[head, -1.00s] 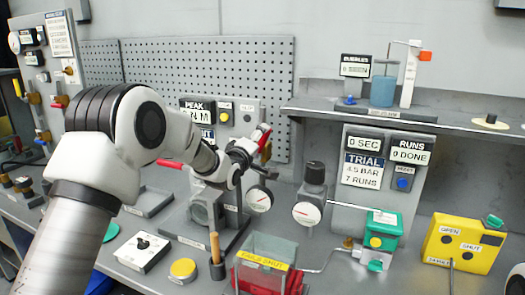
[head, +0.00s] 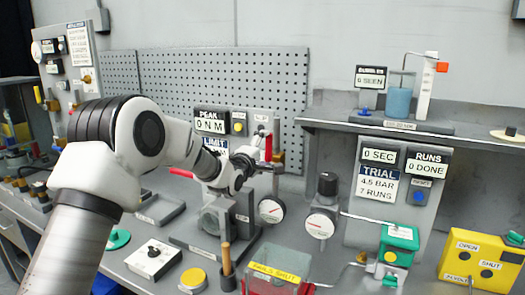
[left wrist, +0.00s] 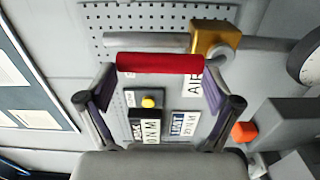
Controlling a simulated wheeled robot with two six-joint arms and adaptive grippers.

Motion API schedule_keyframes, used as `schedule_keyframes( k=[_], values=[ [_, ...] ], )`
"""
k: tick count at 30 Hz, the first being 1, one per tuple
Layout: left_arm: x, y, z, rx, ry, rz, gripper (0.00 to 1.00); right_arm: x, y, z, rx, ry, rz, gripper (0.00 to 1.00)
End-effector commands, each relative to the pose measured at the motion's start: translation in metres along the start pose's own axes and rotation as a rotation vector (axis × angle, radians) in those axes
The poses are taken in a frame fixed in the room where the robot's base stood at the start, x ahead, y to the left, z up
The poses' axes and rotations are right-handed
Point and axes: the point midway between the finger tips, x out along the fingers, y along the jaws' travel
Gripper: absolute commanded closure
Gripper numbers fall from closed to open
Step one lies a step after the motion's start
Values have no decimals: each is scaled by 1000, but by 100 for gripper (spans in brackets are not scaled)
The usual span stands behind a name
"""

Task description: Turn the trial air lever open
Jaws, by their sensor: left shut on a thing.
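The red lever handle (left wrist: 160,63) lies across between the two fingers of my left gripper (left wrist: 160,82) in the left wrist view. Its right end meets a brass valve body (left wrist: 214,40) on a grey pipe. A partly covered label reading "AIR" (left wrist: 194,82) is behind it. In the head view, my left gripper (head: 250,160) reaches the red lever (head: 268,147) beside the grey panel, and the lever stands about upright there. The gripper is shut on the lever. The exact finger contact is too small to see in the head view. My right gripper is out of view.
A round gauge (head: 271,210) sits just below my left gripper, with another gauge (head: 320,224) to its right. The trial panel (head: 378,185) reads "0 SEC" and "0 DONE". A green box (head: 399,238) and yellow box (head: 482,262) stand further right.

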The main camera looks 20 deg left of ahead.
Motion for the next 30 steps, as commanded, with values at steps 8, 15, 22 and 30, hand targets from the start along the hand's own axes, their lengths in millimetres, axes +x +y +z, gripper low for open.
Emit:
schedule_keyframes(
  k=[8,15,22,30],
  values=[
    [1,7,0,2,0,14,0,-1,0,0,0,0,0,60],
    [-1,4,0,2,0,8,0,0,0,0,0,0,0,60],
    [-39,4,0,-1,0,6,0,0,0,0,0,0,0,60],
    [-103,4,1,0,-1,9,0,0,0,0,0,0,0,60]
  ],
)
